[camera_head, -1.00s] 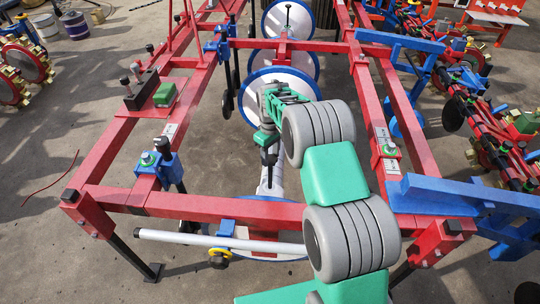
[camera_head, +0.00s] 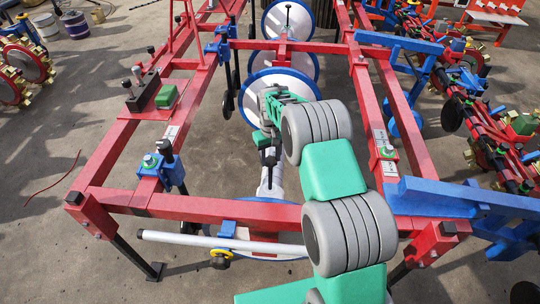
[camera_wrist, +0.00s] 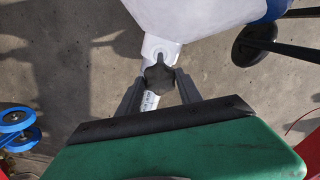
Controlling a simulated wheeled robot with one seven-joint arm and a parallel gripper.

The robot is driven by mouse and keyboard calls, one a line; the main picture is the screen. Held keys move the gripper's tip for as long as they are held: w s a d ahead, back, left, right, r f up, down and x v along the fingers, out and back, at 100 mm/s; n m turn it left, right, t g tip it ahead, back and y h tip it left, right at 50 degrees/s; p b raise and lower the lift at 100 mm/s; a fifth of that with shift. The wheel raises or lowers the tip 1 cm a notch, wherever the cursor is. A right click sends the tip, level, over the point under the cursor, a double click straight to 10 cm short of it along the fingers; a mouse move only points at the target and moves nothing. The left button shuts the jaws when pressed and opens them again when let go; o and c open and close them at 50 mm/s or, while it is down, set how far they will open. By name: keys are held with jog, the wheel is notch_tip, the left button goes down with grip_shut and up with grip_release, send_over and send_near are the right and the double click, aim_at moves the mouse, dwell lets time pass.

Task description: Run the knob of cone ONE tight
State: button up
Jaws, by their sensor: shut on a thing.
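In the wrist view a black lobed knob (camera_wrist: 159,78) sits on a white tube (camera_wrist: 150,101) that comes down from a large white cone (camera_wrist: 190,12). My gripper (camera_wrist: 160,80) has one finger on each side of the knob and is shut on it. In the head view my gripper (camera_head: 270,160) is over the pale tube (camera_head: 271,182) inside the red frame, in front of a blue-rimmed white cone (camera_head: 280,88). The knob is too small and too covered to make out there. Lettering on the tube is too small to read.
Red frame beams (camera_head: 220,207) surround my arm on the near, left and right sides. A grey bar (camera_head: 222,243) with a yellow-ringed knob (camera_head: 221,259) crosses the near end. A black disc (camera_wrist: 252,46) on a rod is right of the cone in the wrist view.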

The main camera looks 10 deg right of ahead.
jog(key=shift+m, duration=0.9)
jog(key=o, duration=1.4)
jog(key=shift+c, duration=0.2)
notch_tip(320, 180, up, 8)
jog(key=shift+f+p, duration=0.1)
jog(key=shift+p, duration=0.85)
notch_tip(320, 180, up, 8)
jog(key=p, duration=0.1)
